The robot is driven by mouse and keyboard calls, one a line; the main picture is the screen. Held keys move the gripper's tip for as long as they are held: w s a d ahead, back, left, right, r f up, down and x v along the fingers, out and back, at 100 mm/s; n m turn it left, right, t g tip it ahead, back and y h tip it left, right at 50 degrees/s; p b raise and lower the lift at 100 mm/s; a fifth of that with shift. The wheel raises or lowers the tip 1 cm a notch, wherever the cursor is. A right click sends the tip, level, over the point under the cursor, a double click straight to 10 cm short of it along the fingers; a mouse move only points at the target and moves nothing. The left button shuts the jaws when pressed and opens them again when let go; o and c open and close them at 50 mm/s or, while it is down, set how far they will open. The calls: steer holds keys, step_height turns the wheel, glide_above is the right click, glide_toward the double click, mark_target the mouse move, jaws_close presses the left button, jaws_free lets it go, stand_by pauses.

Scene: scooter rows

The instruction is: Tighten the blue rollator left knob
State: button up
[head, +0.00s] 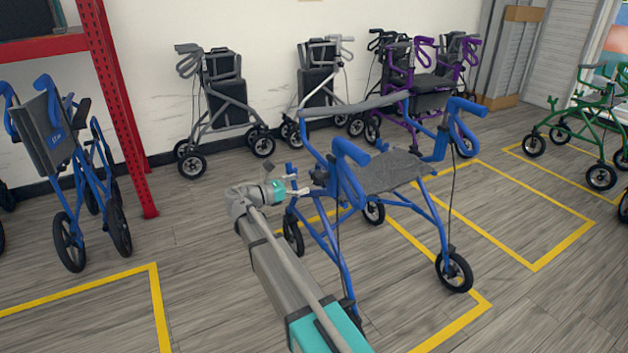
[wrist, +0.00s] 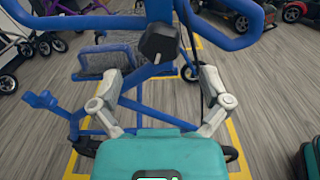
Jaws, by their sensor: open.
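The blue rollator (head: 345,195) stands on the wooden floor in the middle of the head view, with a grey seat. In the wrist view a black knob (wrist: 160,43) sits on its blue frame tube (wrist: 160,12). My gripper (head: 298,182) is beside the rollator's left side in the head view. In the wrist view my gripper (wrist: 160,84) is open and empty, its two fingers spread wide. The knob appears beyond and above the fingertips, roughly centred between them, and neither finger touches it. The knob is hard to make out in the head view.
A second blue rollator (head: 75,165) stands at the left by a red rack post (head: 120,110). Grey and purple (head: 430,85) rollators line the wall, and a green one (head: 590,115) stands at the right. Yellow floor lines (head: 535,268) mark bays. Floor at front right is clear.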

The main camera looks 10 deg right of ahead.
mark_target(313, 179)
steer(key=shift+x, duration=2.45)
steer(key=shift+c, duration=0.3)
steer(key=c, duration=1.1)
